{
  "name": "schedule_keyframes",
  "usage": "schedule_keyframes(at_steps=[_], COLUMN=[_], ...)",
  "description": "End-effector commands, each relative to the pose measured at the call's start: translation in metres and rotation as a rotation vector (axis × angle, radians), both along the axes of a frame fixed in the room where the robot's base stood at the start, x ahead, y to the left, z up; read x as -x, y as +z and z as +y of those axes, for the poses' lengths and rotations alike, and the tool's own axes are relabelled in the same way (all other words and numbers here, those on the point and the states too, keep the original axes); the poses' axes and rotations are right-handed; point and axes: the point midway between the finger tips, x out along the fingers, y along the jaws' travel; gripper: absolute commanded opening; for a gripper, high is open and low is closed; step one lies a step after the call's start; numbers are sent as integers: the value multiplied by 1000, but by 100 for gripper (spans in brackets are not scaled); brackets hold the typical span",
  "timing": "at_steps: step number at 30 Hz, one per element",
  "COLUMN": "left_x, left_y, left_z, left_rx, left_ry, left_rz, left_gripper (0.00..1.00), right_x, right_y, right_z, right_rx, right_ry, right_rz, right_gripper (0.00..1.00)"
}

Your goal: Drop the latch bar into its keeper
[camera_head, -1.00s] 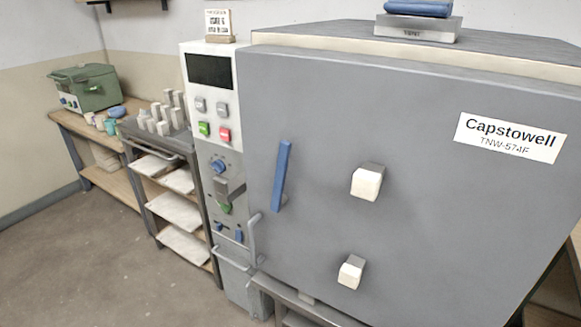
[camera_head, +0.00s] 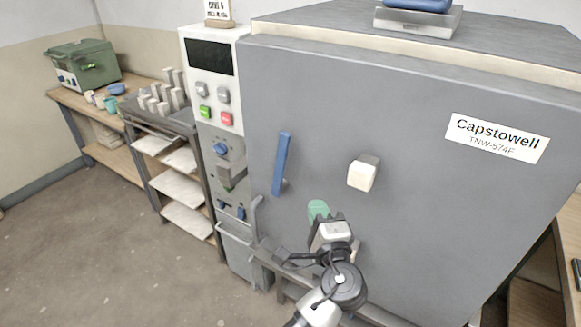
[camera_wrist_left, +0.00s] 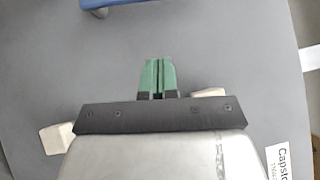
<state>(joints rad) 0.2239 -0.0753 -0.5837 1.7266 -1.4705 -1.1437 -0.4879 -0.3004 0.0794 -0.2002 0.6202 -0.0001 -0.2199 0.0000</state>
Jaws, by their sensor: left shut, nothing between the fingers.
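A blue bar (camera_head: 281,163), which looks like the latch bar, stands nearly upright, slightly tilted, near the left edge of the grey kiln door (camera_head: 420,200). A blue part also shows at the top of the left wrist view (camera_wrist_left: 112,3). A dark grey block (camera_head: 231,174) sticks out of the control panel left of the door; I cannot tell whether it is the keeper. My left gripper (camera_head: 318,208) has green fingers, shut and empty, in front of the lower door, below and right of the blue bar. The fingers also show in the wrist view (camera_wrist_left: 158,75). My right gripper is out of view.
A pale peg (camera_head: 361,175) juts from the door right of the bar; my left gripper mostly hides the lower one. A grey handle (camera_head: 255,218) stands at the door's lower left. A shelf rack (camera_head: 180,188) and workbench (camera_head: 70,100) stand farther left.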

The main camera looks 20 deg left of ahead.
Motion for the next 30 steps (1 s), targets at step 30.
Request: schedule_keyframes(at_steps=[30], left_x=[-93], left_y=[19], left_z=[87], left_rx=[0], left_ry=[0], left_rz=[5], left_gripper=[0], right_x=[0], right_y=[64], right_z=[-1], right_rx=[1], right_ry=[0], right_rz=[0], right_gripper=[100])
